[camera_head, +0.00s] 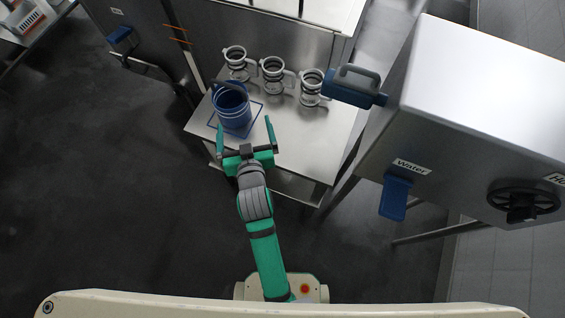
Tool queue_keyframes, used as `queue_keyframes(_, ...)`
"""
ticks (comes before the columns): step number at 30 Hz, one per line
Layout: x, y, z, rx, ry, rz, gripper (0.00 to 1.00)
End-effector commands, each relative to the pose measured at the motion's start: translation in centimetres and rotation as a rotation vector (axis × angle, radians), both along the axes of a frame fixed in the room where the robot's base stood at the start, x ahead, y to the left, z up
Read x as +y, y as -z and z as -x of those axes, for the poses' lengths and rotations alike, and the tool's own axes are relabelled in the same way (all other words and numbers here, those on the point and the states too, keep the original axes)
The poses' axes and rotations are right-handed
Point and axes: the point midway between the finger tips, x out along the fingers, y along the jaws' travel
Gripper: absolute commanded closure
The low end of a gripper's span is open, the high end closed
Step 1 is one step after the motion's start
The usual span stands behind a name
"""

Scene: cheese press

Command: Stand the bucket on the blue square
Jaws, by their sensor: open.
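A blue bucket (234,110) with a dark handle stands upright on the metal table (291,163). A blue square outline (259,105) is marked on the table under and around the bucket. The bucket hides part of the square; it appears to stand within it, toward the left and back. My gripper (246,138) is open, its two green fingers spread wide in front of the bucket on the near side. The fingers do not appear to touch the bucket.
Several metal moulds (272,77) stand in a row behind the bucket. Dark floor (110,190) is clear at the left.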

Motion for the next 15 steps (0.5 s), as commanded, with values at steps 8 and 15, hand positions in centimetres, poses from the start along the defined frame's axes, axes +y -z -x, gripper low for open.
queue_keyframes(8, -5.5, 3.9, 8.8, -0.006, 0.064, 0.0, 0.0)
queue_keyframes(15, -9.0, 4.5, 16.7, -0.021, 0.123, -0.002, 0.0)
